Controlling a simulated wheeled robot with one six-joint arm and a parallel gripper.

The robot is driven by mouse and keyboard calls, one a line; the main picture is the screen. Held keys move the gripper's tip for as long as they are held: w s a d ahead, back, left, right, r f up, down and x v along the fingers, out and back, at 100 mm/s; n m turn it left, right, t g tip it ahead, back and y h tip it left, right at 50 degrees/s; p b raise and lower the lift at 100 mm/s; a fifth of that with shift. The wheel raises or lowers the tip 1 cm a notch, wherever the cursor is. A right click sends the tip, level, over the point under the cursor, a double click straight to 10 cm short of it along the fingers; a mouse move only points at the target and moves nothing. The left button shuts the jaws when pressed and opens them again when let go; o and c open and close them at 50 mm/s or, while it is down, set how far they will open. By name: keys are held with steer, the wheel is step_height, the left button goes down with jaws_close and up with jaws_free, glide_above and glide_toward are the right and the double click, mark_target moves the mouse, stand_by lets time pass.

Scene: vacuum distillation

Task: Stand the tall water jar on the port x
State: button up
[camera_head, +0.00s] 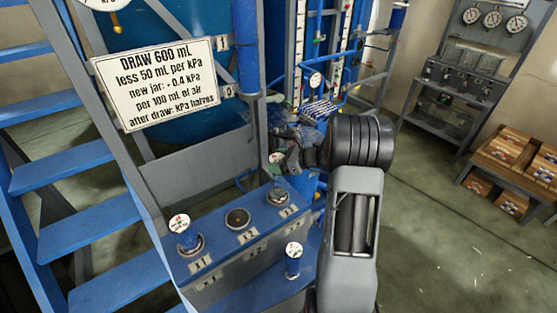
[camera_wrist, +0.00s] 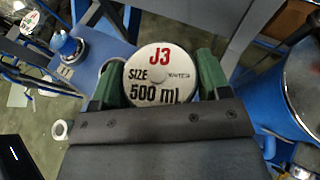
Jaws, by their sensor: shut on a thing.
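My gripper (camera_head: 290,152) is shut on a jar whose white lid (camera_wrist: 160,75) reads "J3 SIZE 500 mL" in the wrist view. Green fingers sit on both sides of the lid. In the head view this lid (camera_head: 276,158) shows beside my gripper, above the right-hand port of the blue bench. I cannot tell whether the jar touches that port, nor whether it is the tall water jar. The middle port (camera_head: 237,218) is empty. Another jar (camera_head: 188,238) stands at the left port.
A further small jar (camera_head: 292,264) stands on the lower blue ledge in front of the bench. A sign (camera_head: 155,82) hangs above the bench. Blue stairs (camera_head: 65,165) are at the left. Open floor (camera_head: 460,250) lies to the right, with crates (camera_head: 510,155) beyond.

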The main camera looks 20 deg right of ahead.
steer(key=shift+f, duration=0.1)
steer(key=shift+f, duration=0.15)
steer(key=o, duration=1.4)
